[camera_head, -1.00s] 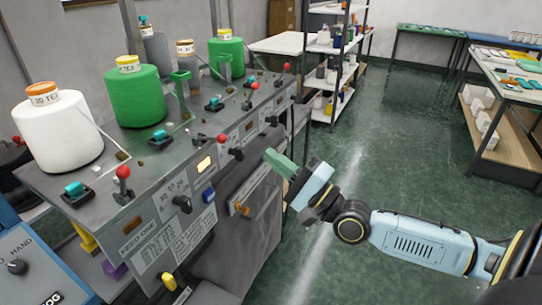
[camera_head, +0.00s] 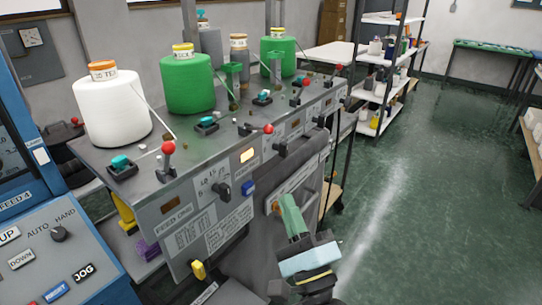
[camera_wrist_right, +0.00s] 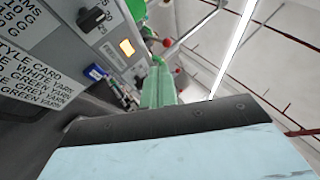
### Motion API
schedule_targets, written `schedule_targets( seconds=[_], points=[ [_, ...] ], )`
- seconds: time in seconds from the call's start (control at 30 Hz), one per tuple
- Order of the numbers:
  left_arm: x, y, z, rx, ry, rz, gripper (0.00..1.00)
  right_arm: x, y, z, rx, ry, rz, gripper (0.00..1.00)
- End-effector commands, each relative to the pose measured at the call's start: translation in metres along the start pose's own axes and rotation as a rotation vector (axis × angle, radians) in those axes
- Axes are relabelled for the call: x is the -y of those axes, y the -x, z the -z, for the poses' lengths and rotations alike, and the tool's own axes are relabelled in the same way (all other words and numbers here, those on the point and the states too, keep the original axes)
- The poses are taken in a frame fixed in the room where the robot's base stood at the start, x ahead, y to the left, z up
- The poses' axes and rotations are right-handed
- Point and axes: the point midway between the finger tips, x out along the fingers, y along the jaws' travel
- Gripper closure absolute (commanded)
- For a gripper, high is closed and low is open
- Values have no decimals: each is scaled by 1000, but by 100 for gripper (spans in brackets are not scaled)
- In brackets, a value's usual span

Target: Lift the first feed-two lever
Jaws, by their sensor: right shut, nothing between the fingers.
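Red-knobbed levers line the grey machine's front edge. One lever (camera_head: 168,150) stands upright by the panel marked FEED ONE. The lever on the panel to its right (camera_head: 268,129) leans over, its red knob left of its black pivot; that panel's label is too small to read. Farther levers stand at the machine's far end (camera_head: 305,82). My right gripper (camera_head: 288,198) is shut and empty, its green fingers pointing up in front of the machine, below and apart from the leaning lever. The fingers also show in the right wrist view (camera_wrist_right: 158,82). My left gripper is out of view.
White (camera_head: 112,108) and green (camera_head: 190,85) yarn cones stand on the machine top. A blue control console (camera_head: 60,262) is at the lower left. A shelf rack (camera_head: 385,75) stands behind. The green floor (camera_head: 430,200) to the right is clear.

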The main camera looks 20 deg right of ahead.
Motion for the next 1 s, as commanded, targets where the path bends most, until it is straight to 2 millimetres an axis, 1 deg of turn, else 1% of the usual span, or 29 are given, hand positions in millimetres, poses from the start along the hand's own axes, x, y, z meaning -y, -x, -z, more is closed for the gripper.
schedule_targets(
  seconds=[0.03,0.1,0.3,0.77,0.87,0.97,1.0],
  points=[
    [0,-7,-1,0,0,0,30,-3,5,-6,-42,-11,14,100],
    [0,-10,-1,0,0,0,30,-2,8,-13,-89,-15,30,100],
    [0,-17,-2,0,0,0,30,1,11,-25,-179,-14,53,100],
    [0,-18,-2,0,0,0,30,3,11,-28,-205,-11,58,100],
    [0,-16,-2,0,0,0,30,3,8,-28,-204,-11,59,100],
    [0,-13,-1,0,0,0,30,5,-3,-26,-205,-12,60,100],
    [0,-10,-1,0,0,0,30,6,-9,-24,-206,-12,62,100]
  ],
)
